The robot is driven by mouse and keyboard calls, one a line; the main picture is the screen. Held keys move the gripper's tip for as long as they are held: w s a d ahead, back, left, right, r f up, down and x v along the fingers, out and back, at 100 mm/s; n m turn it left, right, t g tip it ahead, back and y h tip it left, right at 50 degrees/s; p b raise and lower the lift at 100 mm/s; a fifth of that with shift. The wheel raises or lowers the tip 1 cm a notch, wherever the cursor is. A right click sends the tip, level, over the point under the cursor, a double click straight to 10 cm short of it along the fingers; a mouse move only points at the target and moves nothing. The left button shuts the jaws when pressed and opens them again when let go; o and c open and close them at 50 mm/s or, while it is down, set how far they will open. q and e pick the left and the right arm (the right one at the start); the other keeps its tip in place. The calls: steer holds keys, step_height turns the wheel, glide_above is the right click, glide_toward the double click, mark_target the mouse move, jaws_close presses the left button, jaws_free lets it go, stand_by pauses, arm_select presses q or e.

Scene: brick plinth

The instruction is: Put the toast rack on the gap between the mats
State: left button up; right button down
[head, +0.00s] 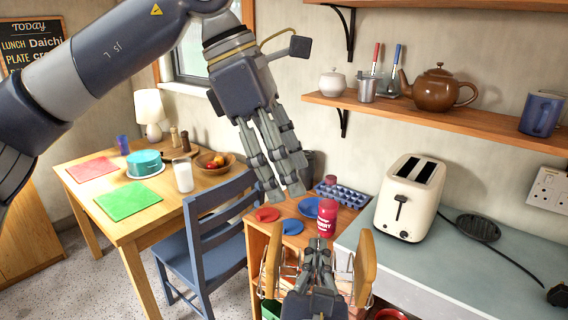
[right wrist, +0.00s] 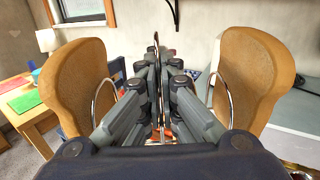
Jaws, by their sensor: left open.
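The toast rack (head: 345,283) is a wire rack with brown toast slices standing at either side. My right gripper (head: 320,250) is shut on its middle wire handle, in front of the wooden cabinet. In the right wrist view the toast (right wrist: 254,80) flanks my right gripper (right wrist: 157,75), and the rack's base is mostly hidden. The red mat (head: 91,169) and the green mat (head: 128,201) lie on the wooden table (head: 160,219) at the left, with a bare strip between them. My left gripper (head: 285,193) is open and empty, above the cabinet.
A teal cake (head: 145,162) on a white plate, a white cup (head: 183,175), a fruit bowl (head: 214,163) and a lamp (head: 150,110) stand on the table. A blue chair (head: 215,235) stands before it. A red jar (head: 327,218) and toaster (head: 411,197) are near my right gripper.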

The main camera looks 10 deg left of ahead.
arm_select(q)
steer(key=x, duration=1.1)
steer(key=shift+d+f, duration=0.25)
steer(key=shift+f, duration=0.1)
jaws_close()
steer(key=c, duration=1.3)
jaws_free()
steer(key=o, duration=1.3)
